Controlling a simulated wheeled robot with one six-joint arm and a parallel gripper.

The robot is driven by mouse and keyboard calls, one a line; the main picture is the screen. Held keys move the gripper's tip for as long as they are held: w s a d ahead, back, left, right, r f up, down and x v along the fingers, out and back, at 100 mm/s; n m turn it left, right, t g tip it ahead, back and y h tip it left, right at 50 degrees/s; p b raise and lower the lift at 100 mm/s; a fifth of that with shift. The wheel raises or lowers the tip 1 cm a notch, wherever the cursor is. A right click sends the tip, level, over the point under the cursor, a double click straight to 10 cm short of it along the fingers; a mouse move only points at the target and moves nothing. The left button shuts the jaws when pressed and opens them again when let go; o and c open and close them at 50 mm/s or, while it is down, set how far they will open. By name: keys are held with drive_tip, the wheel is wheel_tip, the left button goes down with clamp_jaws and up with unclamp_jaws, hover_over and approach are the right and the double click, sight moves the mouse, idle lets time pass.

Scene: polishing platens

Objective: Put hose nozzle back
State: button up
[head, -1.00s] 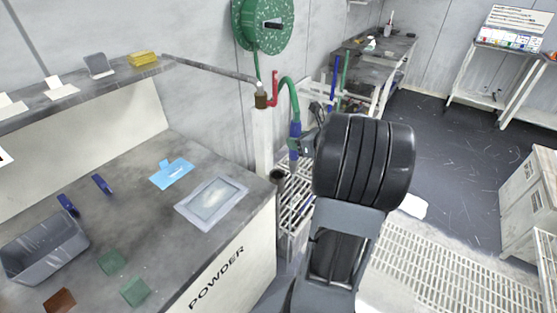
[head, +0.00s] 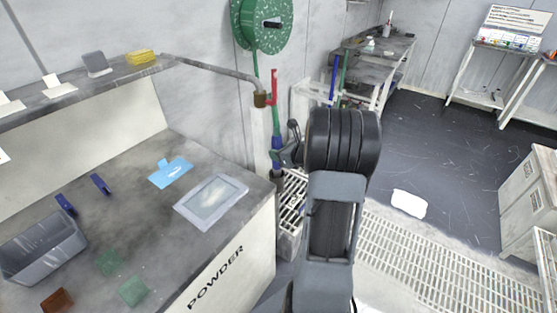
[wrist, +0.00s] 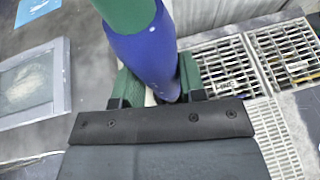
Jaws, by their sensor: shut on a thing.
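The hose nozzle is blue with a green hose above it. In the head view the nozzle (head: 276,158) hangs upright beside the pale post (head: 260,142) at the corner of the powder bench. My gripper (head: 279,156) is shut on it from the right. In the wrist view the blue nozzle (wrist: 148,55) sits between the green finger pads of my gripper (wrist: 160,82). A small dark holder (head: 277,175) shows at the nozzle's lower end; I cannot tell whether the tip is inside it.
The powder bench (head: 235,232) with a blue cloth (head: 170,173), a framed pad (head: 210,201) and a grey bin (head: 42,247) is on the left. A green hose reel (head: 262,25) is on the wall. A red lever (head: 273,88) is above the nozzle. Floor grating is at right.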

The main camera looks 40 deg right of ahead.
wheel_tip(320, 180, down, 3)
drive_tip(key=shift+r, duration=0.15)
drive_tip(key=shift+w+f, duration=0.2)
drive_tip(key=shift+f, duration=0.25)
drive_tip(key=shift+f+b, duration=0.15)
drive_tip(key=shift+b, duration=0.15)
drive_tip(key=o, duration=1)
drive_tip(key=shift+o, duration=0.2)
